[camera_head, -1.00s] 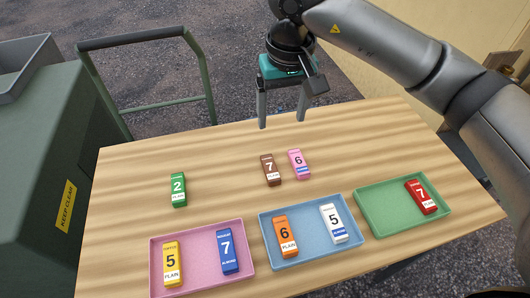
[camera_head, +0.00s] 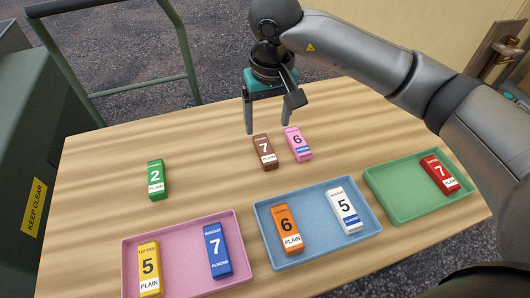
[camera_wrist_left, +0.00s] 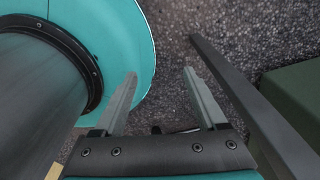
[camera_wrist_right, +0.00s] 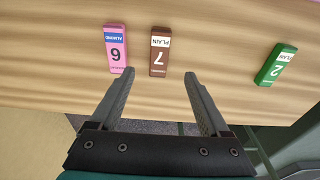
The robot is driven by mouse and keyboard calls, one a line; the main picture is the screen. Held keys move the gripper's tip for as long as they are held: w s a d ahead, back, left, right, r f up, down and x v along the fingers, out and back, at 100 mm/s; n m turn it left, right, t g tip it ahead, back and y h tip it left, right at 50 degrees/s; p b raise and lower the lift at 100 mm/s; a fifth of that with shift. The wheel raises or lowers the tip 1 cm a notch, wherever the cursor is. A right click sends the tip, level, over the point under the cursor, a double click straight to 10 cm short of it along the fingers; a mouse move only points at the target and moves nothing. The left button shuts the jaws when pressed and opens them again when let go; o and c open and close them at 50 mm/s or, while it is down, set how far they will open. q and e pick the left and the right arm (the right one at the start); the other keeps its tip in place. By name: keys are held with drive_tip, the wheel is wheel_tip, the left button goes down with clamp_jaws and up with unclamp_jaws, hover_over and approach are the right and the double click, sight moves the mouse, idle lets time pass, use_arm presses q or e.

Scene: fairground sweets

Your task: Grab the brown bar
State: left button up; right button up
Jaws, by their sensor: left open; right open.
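The brown bar (camera_head: 264,151), marked 7 and PLAIN, lies on the wooden table toward the back, just left of the pink bar (camera_head: 298,143). My right gripper (camera_head: 267,130) is open and empty, above the table near the far end of the brown bar. In the right wrist view the brown bar (camera_wrist_right: 159,52) lies ahead of and between the line of my open fingers (camera_wrist_right: 158,76), with the pink bar (camera_wrist_right: 115,48) beside it, a gap between them. My left gripper (camera_wrist_left: 160,75) is open and empty over the ground, away from the table.
A green bar (camera_head: 156,180) lies alone at left. A pink tray (camera_head: 128,262), a blue tray (camera_head: 312,254) and a green tray (camera_head: 400,213) along the front hold yellow, blue, orange, white and red bars. A green cart frame (camera_head: 120,90) stands behind the table.

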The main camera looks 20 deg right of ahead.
hover_over(265, 149)
drive_tip(key=s, duration=0.1)
wheel_tip(265, 149, down, 5)
drive_tip(key=shift+s+f+b, duration=0.1)
drive_tip(key=shift+s+b, duration=0.05)
drive_tip(key=shift+b, duration=0.15)
drive_tip(key=f, duration=0.2)
drive_tip(key=w+f, duration=0.1)
drive_tip(key=f, duration=0.1)
drive_tip(key=shift+f+b, duration=0.35)
drive_tip(key=shift+b, duration=0.05)
drive_tip(key=shift+w+f, duration=0.1)
drive_tip(key=shift+f, duration=0.05)
drive_tip(key=shift+c, duration=0.2)
drive_tip(key=c, duration=0.5)
use_arm(q)
drive_tip(key=shift+w+a+f, duration=0.45)
drive_tip(key=shift+w+f, duration=0.3)
drive_tip(key=shift+w, duration=0.05)
use_arm(e)
clamp_jaws()
